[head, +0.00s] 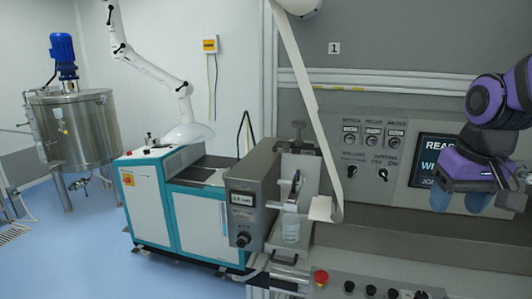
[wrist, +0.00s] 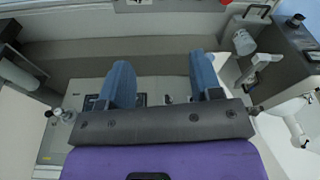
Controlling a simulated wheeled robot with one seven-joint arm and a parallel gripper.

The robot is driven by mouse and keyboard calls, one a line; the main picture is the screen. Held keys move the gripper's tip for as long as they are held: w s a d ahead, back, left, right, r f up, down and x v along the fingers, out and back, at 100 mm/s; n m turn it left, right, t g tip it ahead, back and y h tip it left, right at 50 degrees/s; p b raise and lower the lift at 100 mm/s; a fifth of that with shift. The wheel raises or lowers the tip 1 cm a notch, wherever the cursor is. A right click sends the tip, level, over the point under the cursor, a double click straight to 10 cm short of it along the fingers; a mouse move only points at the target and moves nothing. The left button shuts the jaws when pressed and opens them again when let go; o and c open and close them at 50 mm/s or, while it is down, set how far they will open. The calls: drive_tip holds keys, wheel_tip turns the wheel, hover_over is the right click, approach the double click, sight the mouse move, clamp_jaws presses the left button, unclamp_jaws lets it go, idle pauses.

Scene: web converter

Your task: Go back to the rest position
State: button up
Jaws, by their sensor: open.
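My gripper (head: 462,200) is at the right side of the head view, purple with two blue fingers. It hangs in front of the grey control panel (head: 368,166) and partly covers its screen (head: 428,150). In the wrist view my gripper (wrist: 160,84) has its two blue fingers spread apart with nothing between them. The fingers are clear of the grey machine surface (wrist: 150,62) beyond them.
A grey unit with a small display (head: 242,205) stands left of the panel, with a white web strip (head: 308,90) beside it. A red button (head: 321,277) sits on the front ledge. A teal cabinet (head: 150,212) and steel tank (head: 80,130) stand left. Blue floor (head: 90,260) is open there.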

drive_tip(key=s+a+r+t, duration=0.1)
drive_tip(key=s+r, duration=0.1)
drive_tip(key=s, duration=0.3)
drive_tip(key=s+a+r+n+t, duration=0.1)
drive_tip(key=s+r+t, duration=0.1)
drive_tip(key=s, duration=0.3)
drive_tip(key=shift+a, duration=0.35)
drive_tip(key=shift+s, duration=0.1)
idle(1.2)
